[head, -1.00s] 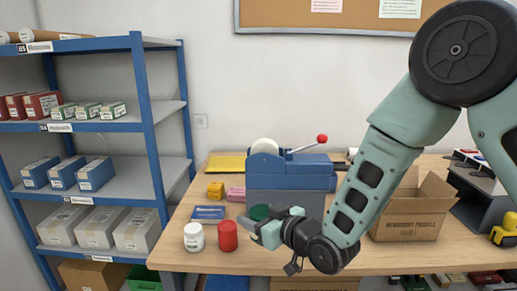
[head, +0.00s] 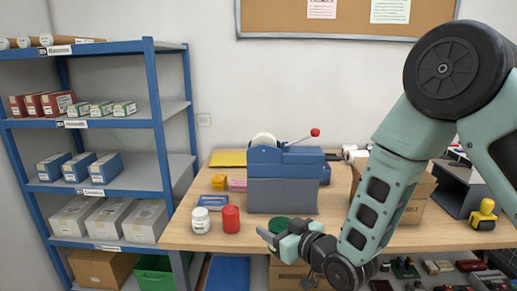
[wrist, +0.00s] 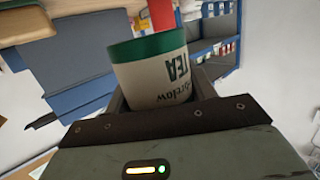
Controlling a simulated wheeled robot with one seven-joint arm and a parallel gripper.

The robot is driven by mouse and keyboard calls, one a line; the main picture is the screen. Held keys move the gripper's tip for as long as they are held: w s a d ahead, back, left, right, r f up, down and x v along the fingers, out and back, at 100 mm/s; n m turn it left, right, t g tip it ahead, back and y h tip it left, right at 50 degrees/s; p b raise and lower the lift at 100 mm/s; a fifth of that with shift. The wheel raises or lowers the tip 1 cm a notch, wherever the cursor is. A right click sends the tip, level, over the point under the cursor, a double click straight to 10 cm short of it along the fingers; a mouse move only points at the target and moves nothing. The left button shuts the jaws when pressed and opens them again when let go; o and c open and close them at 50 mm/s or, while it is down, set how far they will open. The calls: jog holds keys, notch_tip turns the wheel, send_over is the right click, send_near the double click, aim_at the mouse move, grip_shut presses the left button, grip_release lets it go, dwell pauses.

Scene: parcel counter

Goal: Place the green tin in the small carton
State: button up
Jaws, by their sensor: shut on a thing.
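The green tin shows in the wrist view (wrist: 160,70) as a pale can with a green rim and dark "TEA" lettering. My gripper (wrist: 160,95) is shut on it. In the head view only the green top of the tin (head: 279,223) shows, behind my gripper (head: 277,236) near the counter's front edge. The rest of the tin is hidden there. An open brown cardboard carton (head: 415,208) stands on the counter to the right, mostly hidden behind my arm. I cannot tell whether the tin touches the counter.
A red can (head: 231,219) and a white jar (head: 201,220) stand left of my gripper. A blue tape dispenser (head: 285,165) and a grey box (head: 282,196) are behind it. Blue shelving (head: 158,150) stands left.

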jog(key=d+f+m+t+h, duration=0.1)
jog(key=d+f+m+h, duration=0.1)
jog(key=d+f, duration=0.3)
jog(key=d+f+m+t+h, duration=0.1)
jog(key=d+f+m+h, duration=0.2)
jog(key=d, duration=1.1)
jog(key=d+f+m+t+h, duration=0.1)
jog(key=d+f+m+h, duration=0.1)
jog(key=d+f+h, duration=0.2)
jog(key=d+f, duration=0.3)
jog(key=d, duration=0.2)
jog(key=shift+s+d, duration=0.15)
jog(key=shift+s, duration=0.2)
jog(key=shift+f, duration=0.1)
